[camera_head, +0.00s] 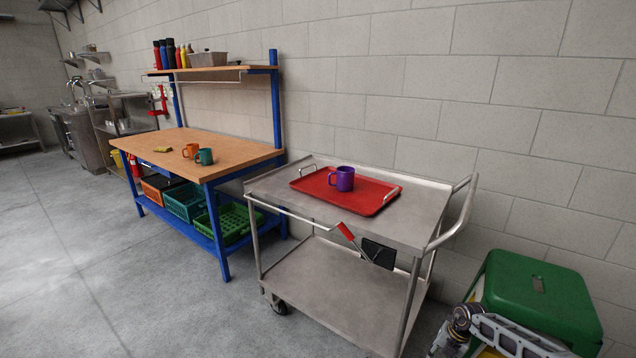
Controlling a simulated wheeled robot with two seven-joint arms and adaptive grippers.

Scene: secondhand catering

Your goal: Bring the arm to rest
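Part of my own arm shows at the bottom right corner, in front of a green box. The tray lies on the upper shelf of a steel trolley (418,222).
A green box (537,292) stands right of the trolley. A red-handled black tool (378,253) hangs at the trolley's side. A wooden-topped blue workbench (228,152) holds an orange mug (190,151) and a teal mug (204,156), with crates below. Floor at left is clear.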

